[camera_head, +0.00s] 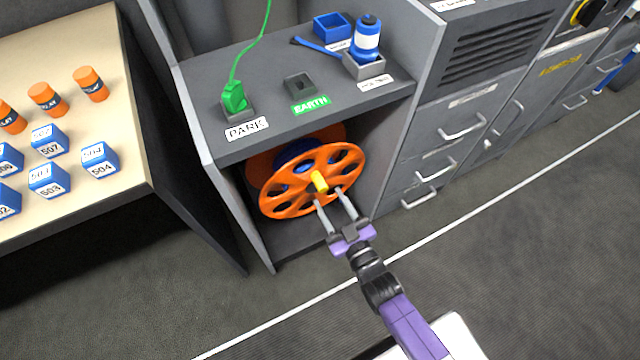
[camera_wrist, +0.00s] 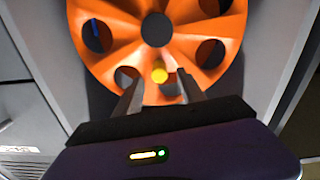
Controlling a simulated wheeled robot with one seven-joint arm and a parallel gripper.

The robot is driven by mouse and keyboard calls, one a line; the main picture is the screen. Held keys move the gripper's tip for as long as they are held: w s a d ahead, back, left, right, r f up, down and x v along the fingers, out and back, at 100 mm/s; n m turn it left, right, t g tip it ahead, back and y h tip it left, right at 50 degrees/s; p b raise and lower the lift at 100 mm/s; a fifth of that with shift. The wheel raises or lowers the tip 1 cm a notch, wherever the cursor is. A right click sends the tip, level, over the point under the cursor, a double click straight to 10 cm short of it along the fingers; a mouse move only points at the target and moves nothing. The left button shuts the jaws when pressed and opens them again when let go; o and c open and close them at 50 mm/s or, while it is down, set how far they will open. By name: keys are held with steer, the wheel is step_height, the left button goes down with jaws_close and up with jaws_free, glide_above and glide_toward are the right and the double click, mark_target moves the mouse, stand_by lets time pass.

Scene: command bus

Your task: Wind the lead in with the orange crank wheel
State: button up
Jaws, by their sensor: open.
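The orange crank wheel (camera_head: 292,196) stands upright in the open bay under the grey shelf, and fills the top of the wrist view (camera_wrist: 105,50). A yellow crank handle (camera_head: 320,181) sticks out from its face; in the wrist view the handle (camera_wrist: 159,73) lies between and just beyond the fingertips. My gripper (camera_head: 334,196) is open in front of the wheel, its fingers pointing at the handle; contact cannot be told. A green lead (camera_head: 250,50) rises from a green plug (camera_head: 234,97) seated at the PARK socket on the shelf. Blue parts show behind the wheel.
The shelf (camera_head: 290,135) above the bay holds an empty EARTH socket (camera_head: 299,86), a blue bottle (camera_head: 367,40) and a blue tray (camera_head: 332,26). Grey side walls bound the bay. Drawers with handles (camera_head: 435,170) stand right. A table (camera_head: 125,165) with blocks and orange cylinders stands left.

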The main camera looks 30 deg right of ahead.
mark_target(324, 190)
steer(key=shift+w+d+b, duration=0.1)
steer(key=shift+w+b, duration=0.35)
steer(key=shift+w, duration=2.7)
jaws_close()
